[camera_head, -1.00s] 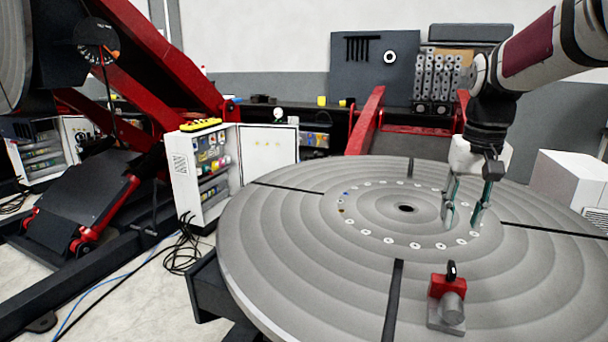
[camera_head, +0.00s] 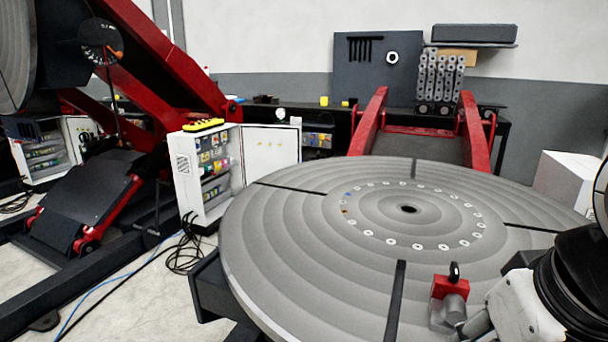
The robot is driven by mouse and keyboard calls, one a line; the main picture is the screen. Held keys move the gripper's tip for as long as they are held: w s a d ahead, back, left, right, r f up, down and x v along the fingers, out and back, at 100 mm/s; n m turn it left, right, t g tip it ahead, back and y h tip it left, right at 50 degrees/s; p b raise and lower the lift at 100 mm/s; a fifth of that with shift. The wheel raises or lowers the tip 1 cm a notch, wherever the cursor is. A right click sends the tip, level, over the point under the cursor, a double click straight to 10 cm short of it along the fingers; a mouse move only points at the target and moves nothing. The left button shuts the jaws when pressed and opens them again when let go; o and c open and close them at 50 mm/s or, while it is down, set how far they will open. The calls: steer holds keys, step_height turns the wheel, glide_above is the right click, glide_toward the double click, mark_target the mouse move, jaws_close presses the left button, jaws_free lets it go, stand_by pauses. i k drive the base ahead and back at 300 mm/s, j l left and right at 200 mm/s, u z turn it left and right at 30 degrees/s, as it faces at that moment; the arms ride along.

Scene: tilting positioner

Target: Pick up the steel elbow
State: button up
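A grey round-bodied metal piece (camera_head: 453,309), which looks like the steel elbow, sits against a small red block with a black knob (camera_head: 450,287) near the front right of the round turntable (camera_head: 300,270). Its exact shape is hard to make out. My gripper (camera_head: 476,325) is at the lower right, just right of the grey piece. Its white body covers part of the turntable there. One grey finger part shows close to the piece. I cannot tell whether it touches, and the fingertips are mostly hidden.
The turntable has dark slots (camera_head: 397,300) and a ring of holes around its centre (camera_head: 408,209); its middle and left are bare. An open white control cabinet (camera_head: 205,180) stands to the left. Red positioner arms (camera_head: 474,135) and a workbench are behind. A white box (camera_head: 565,178) is at right.

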mark_target(443, 314)
steer(key=z, duration=0.35)
steer(key=j+z, duration=0.2)
steer(key=j, duration=0.2)
steer(key=k+j+z, duration=0.2)
steer(key=j, duration=0.2)
